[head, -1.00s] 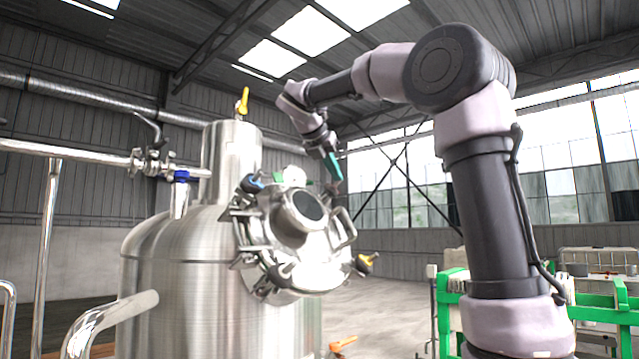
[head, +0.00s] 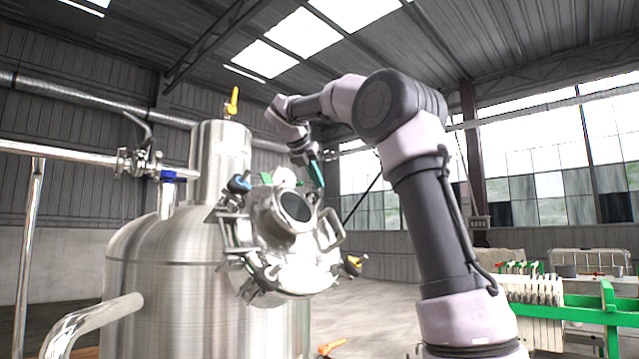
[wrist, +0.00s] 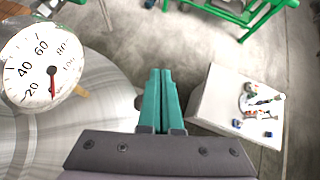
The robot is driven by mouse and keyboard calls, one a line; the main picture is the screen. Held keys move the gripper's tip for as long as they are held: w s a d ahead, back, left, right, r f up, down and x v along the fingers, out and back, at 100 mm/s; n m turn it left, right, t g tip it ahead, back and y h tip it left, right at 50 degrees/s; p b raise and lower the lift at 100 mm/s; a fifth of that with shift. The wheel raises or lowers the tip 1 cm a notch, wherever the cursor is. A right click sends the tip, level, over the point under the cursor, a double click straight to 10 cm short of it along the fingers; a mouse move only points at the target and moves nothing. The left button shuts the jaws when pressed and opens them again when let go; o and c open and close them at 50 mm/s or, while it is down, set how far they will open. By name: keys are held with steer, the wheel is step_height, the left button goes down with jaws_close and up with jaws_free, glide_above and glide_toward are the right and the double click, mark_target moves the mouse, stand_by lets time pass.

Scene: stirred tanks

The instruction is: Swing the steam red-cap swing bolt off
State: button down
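The steel tank's round lid (head: 290,262), with a dark sight glass (head: 295,206), faces forward and is ringed by swing bolts. A blue cap (head: 239,184) is at its upper left and a yellow one (head: 352,264) at its lower right. I cannot make out a red cap in either view. My gripper (head: 317,174) is at the lid's upper right, pointing down. In the wrist view its teal fingers (wrist: 163,98) lie side by side, shut, with nothing seen between them. A dark knob shows partly beside the left finger.
A white dial gauge (wrist: 40,65) with a red needle is close at left in the wrist view. A white-topped stand (wrist: 225,105) holding small parts is at right. A yellow-handled valve (head: 233,100) tops the tank's neck. Green frames (head: 580,305) stand at right.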

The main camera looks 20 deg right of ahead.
steer(key=shift+w+f, duration=0.15)
steer(key=shift+w, duration=0.1)
stand_by(0.4)
steer(key=v, duration=1.1)
